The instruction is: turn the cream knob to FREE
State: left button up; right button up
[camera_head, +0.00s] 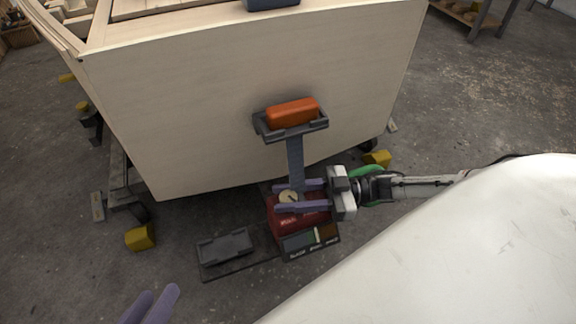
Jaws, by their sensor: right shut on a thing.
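The cream knob (288,196) sits on top of a red box (287,223) below the plywood hull. It has a dark mark, but it is too small to tell which setting it points at. My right gripper (287,197) comes in from the right with one finger on each side of the knob and is shut on it. A dark label panel (298,250) with a green, a pale and a brown patch lies at the box's front; its lettering is too small to read. My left gripper (160,292) is at the bottom edge, fingers apart and empty, away from the knob.
The plywood hull (190,110) stands behind the box. An orange block (292,112) rests in a grey holder (318,126) on a post above the knob. A dark tray (226,247) lies left of the box. Yellow blocks (140,237) stand near the hull's base.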

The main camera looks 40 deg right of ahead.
aim_at(289, 196)
jog(key=shift+g, duration=0.3)
jog(key=o, duration=1)
jog(key=shift+o, duration=0.2)
pick_arm(q)
jog(key=shift+r, duration=0.1)
pick_arm(e)
jog(key=shift+r, duration=0.3)
notch_tip(289, 196, up, 8)
jog(key=p, duration=0.5)
jog(key=shift+r, duration=0.7)
pick_arm(q)
jog(key=a+f, duration=0.1)
jog(key=a+f+g+y, duration=0.1)
jog(key=f, duration=0.1)
jog(key=s+a+f+y, duration=0.1)
jog(key=shift+f+g, duration=0.15)
jog(key=shift+g, duration=0.25)
